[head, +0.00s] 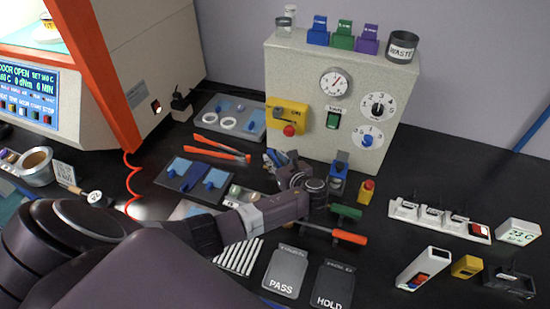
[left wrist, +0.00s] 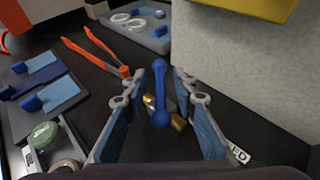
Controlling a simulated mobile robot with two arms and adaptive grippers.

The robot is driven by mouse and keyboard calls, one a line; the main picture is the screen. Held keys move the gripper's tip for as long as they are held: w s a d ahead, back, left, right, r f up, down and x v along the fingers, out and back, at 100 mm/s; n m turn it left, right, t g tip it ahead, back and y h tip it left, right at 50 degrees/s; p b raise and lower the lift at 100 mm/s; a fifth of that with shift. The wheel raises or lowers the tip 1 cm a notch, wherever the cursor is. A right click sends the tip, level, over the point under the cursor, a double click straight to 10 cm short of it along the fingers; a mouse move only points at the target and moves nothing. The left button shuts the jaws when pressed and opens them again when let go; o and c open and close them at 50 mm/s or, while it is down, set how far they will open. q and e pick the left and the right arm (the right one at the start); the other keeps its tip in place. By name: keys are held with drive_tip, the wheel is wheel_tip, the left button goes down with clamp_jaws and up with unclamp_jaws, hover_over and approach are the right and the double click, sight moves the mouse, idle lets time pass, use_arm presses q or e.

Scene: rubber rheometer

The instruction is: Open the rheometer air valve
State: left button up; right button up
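The air valve shows in the left wrist view as a blue lever (left wrist: 160,95) over a brass body (left wrist: 178,122), low beside the pale cabinet. The lever lies along the picture's vertical, between my left gripper's fingers. My left gripper (left wrist: 165,85) is open, with one blue-padded finger on each side of the lever and a gap to both. In the head view my left gripper (head: 274,160) is near the cabinet's front left foot, and the valve is mostly hidden there or hard to tell from the blue pads. My right gripper is not in view.
The pale cabinet (head: 285,75) with gauge, dials and yellow panel (head: 287,115) rises close to the gripper. Orange-handled tongs (head: 221,148) and a tray with blue blocks (head: 193,175) lie to the left. A green-headed tool (head: 346,212) and PASS and HOLD cards (head: 287,272) lie nearer.

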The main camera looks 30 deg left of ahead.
use_arm(q)
drive_tip(key=c, duration=0.6)
clamp_jaws()
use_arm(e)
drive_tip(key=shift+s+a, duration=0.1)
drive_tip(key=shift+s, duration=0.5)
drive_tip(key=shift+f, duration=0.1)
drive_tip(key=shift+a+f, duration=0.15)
use_arm(q)
drive_tip(key=n+g+b, duration=0.1)
drive_tip(key=n+g+y+b, duration=0.1)
drive_tip(key=shift+w+f+n+g, duration=0.1)
drive_tip(key=shift+f+n+g, duration=0.05)
drive_tip(key=shift+n+g, duration=0.2)
drive_tip(key=n+g+y+b, duration=0.1)
drive_tip(key=n+g+b, duration=0.1)
drive_tip(key=g+b, duration=0.1)
drive_tip(key=shift+b, duration=0.45)
drive_tip(key=shift+n+g+b, duration=0.65)
drive_tip(key=shift+n+b, duration=0.1)
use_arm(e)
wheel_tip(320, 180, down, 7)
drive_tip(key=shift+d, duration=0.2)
use_arm(q)
drive_tip(key=shift+r, duration=0.2)
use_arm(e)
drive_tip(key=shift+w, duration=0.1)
